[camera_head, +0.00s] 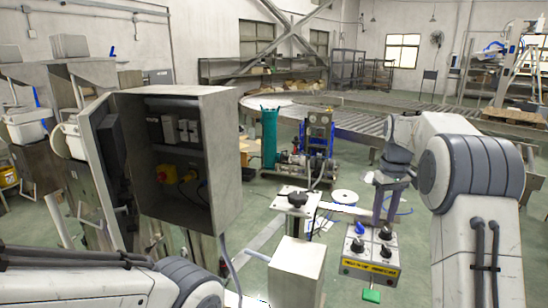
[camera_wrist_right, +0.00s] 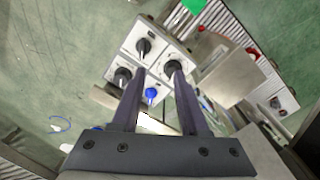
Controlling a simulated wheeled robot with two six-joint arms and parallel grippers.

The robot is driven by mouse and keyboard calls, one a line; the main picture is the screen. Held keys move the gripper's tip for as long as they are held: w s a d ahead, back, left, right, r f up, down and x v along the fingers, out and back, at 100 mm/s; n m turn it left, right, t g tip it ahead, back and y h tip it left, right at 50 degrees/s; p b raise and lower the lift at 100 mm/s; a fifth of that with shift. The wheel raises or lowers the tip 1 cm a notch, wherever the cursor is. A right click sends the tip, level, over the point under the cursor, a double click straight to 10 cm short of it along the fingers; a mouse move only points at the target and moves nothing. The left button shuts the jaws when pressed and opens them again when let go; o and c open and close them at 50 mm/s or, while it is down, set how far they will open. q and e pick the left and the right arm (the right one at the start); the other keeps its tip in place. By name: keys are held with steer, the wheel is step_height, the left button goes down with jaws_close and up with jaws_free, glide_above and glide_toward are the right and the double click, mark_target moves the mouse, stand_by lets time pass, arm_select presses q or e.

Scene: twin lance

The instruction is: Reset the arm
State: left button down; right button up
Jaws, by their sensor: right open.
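A pale control box (camera_head: 349,254) with several black knobs, one blue knob (camera_head: 359,229) and a yellow label stands at the lower right of the head view. It also shows in the right wrist view (camera_wrist_right: 125,62), with the blue knob (camera_wrist_right: 151,94) between my finger lines. My right gripper (camera_head: 382,219) points down over the box, open and empty; its two dark fingers (camera_wrist_right: 157,82) are spread in the wrist view. I cannot tell whether a finger touches a knob. My left arm enters at the lower left; its gripper is out of view.
An open grey cabinet (camera_head: 222,150) with a red-yellow switch (camera_head: 166,174) stands at left centre. A second grey box (camera_head: 297,270) with a black-knobbed unit (camera_head: 298,199) behind it stands left of the control box. A roller conveyor (camera_head: 400,122) crosses behind.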

steer(key=s+a+f+n+b, duration=0.15)
steer(key=s+a, duration=0.35)
steer(key=a, duration=0.6)
steer(key=s+a+f+n+b, duration=0.1)
steer(key=s+a+f+b, duration=0.1)
steer(key=s+a, duration=0.65)
steer(key=s+a+f+n+b, duration=0.1)
steer(key=s+a+f, duration=0.2)
steer(key=s, duration=0.3)
steer(key=s+a+f+n, duration=0.1)
steer(key=s+a+f, duration=0.2)
steer(key=s, duration=0.4)
steer(key=s+a+f+n+y+b, duration=0.1)
steer(key=s+a+f, duration=0.2)
steer(key=s, duration=0.4)
steer(key=shift+s+b, duration=0.15)
steer(key=shift+b, duration=0.15)
steer(key=shift+a, duration=0.1)
